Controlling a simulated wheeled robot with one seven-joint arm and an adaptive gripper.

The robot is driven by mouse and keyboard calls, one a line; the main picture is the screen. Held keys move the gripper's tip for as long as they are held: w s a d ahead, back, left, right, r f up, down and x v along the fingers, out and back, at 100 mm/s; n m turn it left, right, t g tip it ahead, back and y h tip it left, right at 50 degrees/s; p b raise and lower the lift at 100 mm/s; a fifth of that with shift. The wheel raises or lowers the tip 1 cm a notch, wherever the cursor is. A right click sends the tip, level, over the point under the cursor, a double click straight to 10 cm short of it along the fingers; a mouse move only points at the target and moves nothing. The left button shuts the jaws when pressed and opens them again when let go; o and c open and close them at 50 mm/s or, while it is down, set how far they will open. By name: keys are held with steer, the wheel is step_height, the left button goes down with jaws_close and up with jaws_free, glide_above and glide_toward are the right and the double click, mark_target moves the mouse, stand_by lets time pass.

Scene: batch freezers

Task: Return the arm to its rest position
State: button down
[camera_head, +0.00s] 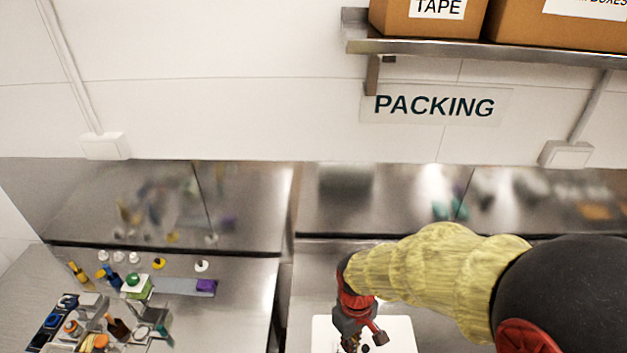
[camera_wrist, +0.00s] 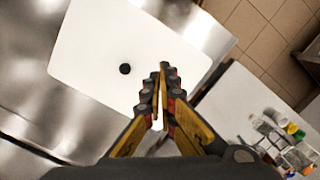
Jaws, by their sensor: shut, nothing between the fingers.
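My gripper (camera_wrist: 163,72) is shut and empty in the wrist view, its two fingertips meeting above a white board. In the head view my arm, in a yellow sleeve, reaches in from the right, and my gripper (camera_head: 350,343) points down over the white board (camera_head: 402,335), partly cut off by the bottom edge. The white board (camera_wrist: 85,55) also shows in the wrist view, with a small black round thing (camera_wrist: 125,69) on it, apart from the fingers.
A shelf (camera_head: 480,47) with cardboard boxes (camera_head: 430,15) hangs at upper right above the PACKING sign (camera_head: 435,106). Tiled floor (camera_wrist: 265,35) shows at upper right in the wrist view.

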steer(key=s+d+r+m+t+b, duration=0.6)
steer(key=d+b, duration=0.3)
steer(key=b, duration=0.8)
steer(key=shift+s+d+r+m+t, duration=0.35)
steer(key=shift+d+r+m+t, duration=0.05)
steer(key=shift+r, duration=0.15)
stand_by(0.6)
